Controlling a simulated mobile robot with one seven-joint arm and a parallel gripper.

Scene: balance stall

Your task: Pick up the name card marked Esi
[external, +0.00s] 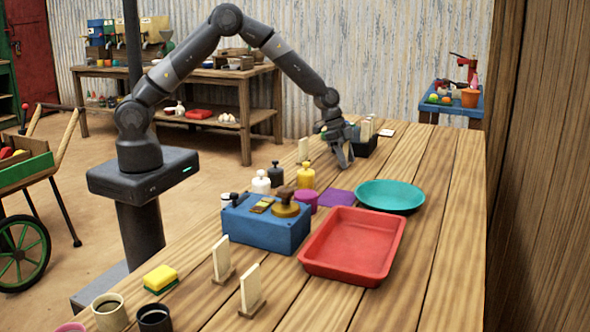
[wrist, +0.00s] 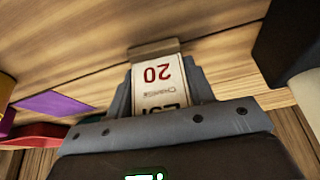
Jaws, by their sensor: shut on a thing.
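My gripper (external: 343,155) is at the far part of the wooden table, beside a black box. In the wrist view my gripper (wrist: 163,88) is shut on a cream card (wrist: 157,94), one finger on each side. The card shows a red "20", small print and partly covered dark letters that look like "ESI", all upside down. A brown wooden foot (wrist: 153,48) is at the card's end. I cannot tell whether this foot touches the table. The held card is not clear in the external view.
A black box (external: 366,147) with pale cards stands close beside my gripper. A teal plate (external: 390,196), purple square (external: 337,197), red tray (external: 352,246) and blue scale (external: 266,227) are nearer. Two standing cards (external: 221,258) are at the front. The table's right side is clear.

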